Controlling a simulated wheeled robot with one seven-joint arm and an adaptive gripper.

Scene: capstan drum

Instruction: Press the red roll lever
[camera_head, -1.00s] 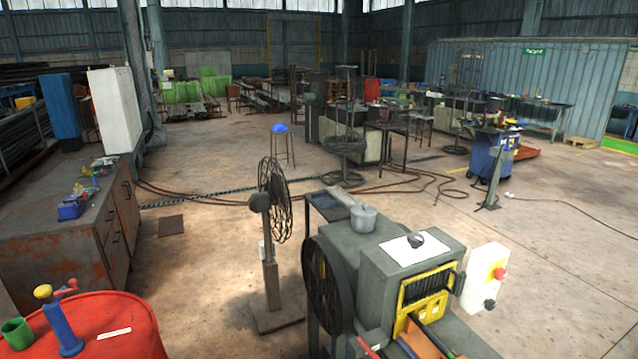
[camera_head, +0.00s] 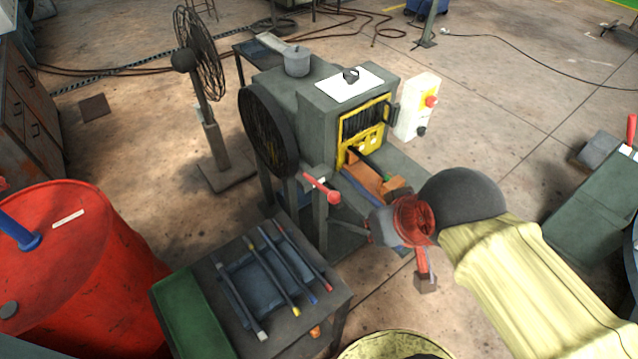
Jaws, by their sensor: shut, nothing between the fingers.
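A red-handled lever (camera_head: 322,188) sticks out from a grey post at the front of the grey rolling machine (camera_head: 330,105), near its black flywheel. My gripper (camera_head: 368,231) is at the end of the arm that enters from the right, past the dark rounded joint and red wrist part. It is to the right of and a little below the lever in the picture, apart from it. It looks shut and empty. Its fingertips are small and partly lost against the machine's front.
A low table (camera_head: 222,319) with several coloured-tipped rods stands in front of the lever. A red drum (camera_head: 75,265) is at left, a fan (camera_head: 205,120) behind. A green-grey machine is at right.

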